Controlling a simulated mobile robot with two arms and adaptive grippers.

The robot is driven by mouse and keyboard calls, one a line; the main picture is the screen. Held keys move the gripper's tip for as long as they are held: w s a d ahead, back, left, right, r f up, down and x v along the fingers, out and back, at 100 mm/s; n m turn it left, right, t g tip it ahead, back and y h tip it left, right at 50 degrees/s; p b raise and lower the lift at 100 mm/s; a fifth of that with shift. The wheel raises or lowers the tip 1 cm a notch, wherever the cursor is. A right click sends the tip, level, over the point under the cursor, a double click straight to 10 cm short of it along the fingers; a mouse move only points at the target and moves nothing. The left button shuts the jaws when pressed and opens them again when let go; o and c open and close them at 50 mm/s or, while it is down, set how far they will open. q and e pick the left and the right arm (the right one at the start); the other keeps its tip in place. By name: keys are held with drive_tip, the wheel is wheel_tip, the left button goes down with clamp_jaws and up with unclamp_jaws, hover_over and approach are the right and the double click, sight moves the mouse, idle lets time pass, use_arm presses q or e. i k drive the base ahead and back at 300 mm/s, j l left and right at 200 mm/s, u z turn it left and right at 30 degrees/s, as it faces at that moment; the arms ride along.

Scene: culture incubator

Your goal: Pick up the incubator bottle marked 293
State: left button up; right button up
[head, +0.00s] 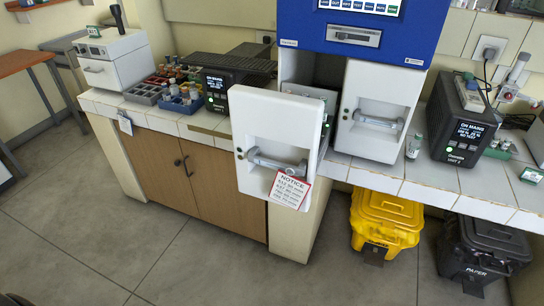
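The incubator has a blue upper housing (365,30) and two white doors. The left door (278,140) stands swung out toward me, with a NOTICE sign hanging from its handle. The right door (375,110) shows its handle to the right of the opening. A dark interior and part of a unit with a green light show between the doors; what is inside is mostly hidden. A small capped bottle (414,147) with a pale label stands on the counter right of the right door. Its marking is too small to read, so I cannot tell whether it is 293. Neither gripper is in view.
Dark power units stand left (222,84) and right (463,118) on the tiled counter. Racks with small bottles (172,88) sit farther left, beside a white box (112,58). Yellow (387,218) and black (487,252) bins stand below. The floor at front left is clear.

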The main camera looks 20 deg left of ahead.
sight(194, 92)
drive_tip(key=i+j+u, duration=0.45)
drive_tip(key=i+j, duration=0.3)
drive_tip(key=j, duration=0.3)
drive_tip(key=i+j+u, duration=0.5)
drive_tip(key=i+j, duration=0.25)
drive_tip(key=i, duration=0.2)
